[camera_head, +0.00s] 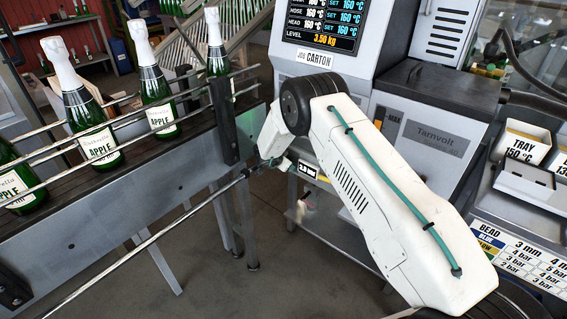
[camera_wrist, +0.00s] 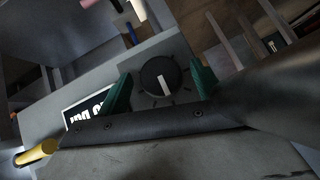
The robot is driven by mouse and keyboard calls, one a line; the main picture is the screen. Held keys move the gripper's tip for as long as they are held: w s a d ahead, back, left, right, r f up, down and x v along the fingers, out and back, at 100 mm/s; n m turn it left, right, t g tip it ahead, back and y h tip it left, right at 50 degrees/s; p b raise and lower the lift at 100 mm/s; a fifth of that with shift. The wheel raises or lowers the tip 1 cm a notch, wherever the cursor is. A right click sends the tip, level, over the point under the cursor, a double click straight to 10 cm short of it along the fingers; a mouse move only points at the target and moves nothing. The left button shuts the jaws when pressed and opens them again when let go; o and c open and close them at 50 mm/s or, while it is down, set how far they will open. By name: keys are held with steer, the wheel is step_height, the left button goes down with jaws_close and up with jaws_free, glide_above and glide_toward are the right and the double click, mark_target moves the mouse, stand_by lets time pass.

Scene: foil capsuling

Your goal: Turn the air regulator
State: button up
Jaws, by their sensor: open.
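The air regulator's round black knob (camera_wrist: 158,76) has a white pointer and sits on a grey panel with tick marks around it. The pointer aims roughly down in the wrist view. My gripper (camera_wrist: 160,90) is open, with one green fingertip on each side of the knob. I see space between the fingertips and the knob; whether either touches it I cannot tell. A small pressure display (camera_wrist: 88,110) beside the knob is partly covered by my gripper. The display also shows in the head view (camera_head: 306,170). My arm hides the knob there.
Foil-topped green bottles (camera_head: 90,130) stand on a railed conveyor (camera_head: 130,185) at left. The carton machine's screen (camera_head: 325,22) is above my arm. A bead and pressure chart (camera_head: 520,255) and a labelled tray (camera_head: 522,143) are at right. A yellow cylindrical part (camera_wrist: 36,152) shows at lower left in the wrist view.

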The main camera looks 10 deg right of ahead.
steer(key=v, duration=0.7)
steer(key=shift+s+a+r, duration=0.15)
steer(key=shift+s+r, duration=0.05)
steer(key=shift+s, duration=0.05)
